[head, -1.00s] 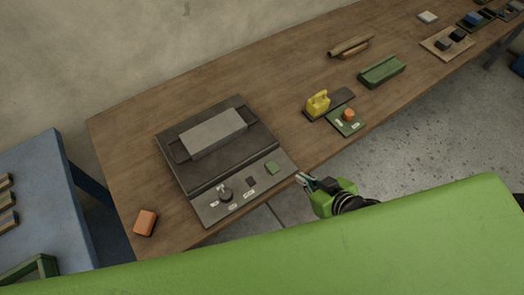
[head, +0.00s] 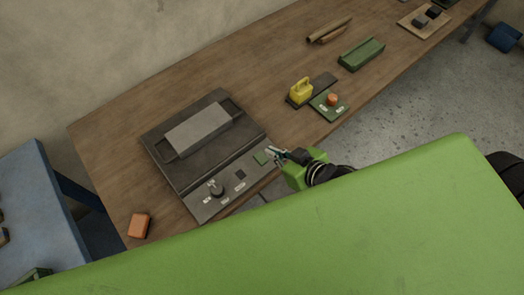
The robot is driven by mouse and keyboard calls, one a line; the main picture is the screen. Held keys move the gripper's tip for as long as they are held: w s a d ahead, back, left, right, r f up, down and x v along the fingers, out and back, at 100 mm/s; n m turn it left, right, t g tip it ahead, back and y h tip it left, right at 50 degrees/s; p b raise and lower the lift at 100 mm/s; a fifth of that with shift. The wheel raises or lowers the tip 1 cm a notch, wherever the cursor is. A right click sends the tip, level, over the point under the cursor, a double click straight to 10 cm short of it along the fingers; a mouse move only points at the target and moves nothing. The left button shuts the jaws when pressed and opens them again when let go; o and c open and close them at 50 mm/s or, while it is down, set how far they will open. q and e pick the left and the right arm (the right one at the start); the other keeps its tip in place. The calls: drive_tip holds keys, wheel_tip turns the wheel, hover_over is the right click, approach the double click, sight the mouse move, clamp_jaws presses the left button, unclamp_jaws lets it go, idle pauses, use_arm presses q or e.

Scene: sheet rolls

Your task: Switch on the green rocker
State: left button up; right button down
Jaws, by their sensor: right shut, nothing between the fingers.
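The green rocker (head: 261,157) is a small green square on the sloping front panel (head: 222,192) of a dark grey machine (head: 205,141), near the panel's right end. Its on or off position is too small to tell. My right gripper (head: 272,152) is shut and empty. Its tips are just to the right of the green rocker, very close to it; I cannot tell whether they touch. My left gripper is not in view.
A black knob (head: 216,188) and a dark square switch (head: 240,174) share the panel. An orange block (head: 139,225) lies at left. A yellow padlock-shaped thing (head: 301,91), a green plate with an orange button (head: 332,99) and a green tray (head: 361,54) stand to the right.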

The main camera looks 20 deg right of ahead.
hover_over(261, 157)
drive_tip(key=f, duration=0.3)
drive_tip(key=shift+s+d+f+p, duration=0.1)
drive_tip(key=shift+s+d+p, duration=0.05)
drive_tip(key=shift+s+p, duration=0.15)
wheel_tip(261, 157, down, 3)
drive_tip(key=shift+w+r, duration=0.1)
drive_tip(key=shift+r, duration=0.1)
drive_tip(key=shift+f, duration=0.75)
drive_tip(key=shift+w+f+p, duration=0.25)
drive_tip(key=shift+f+p, duration=0.05)
drive_tip(key=shift+p, duration=0.1)
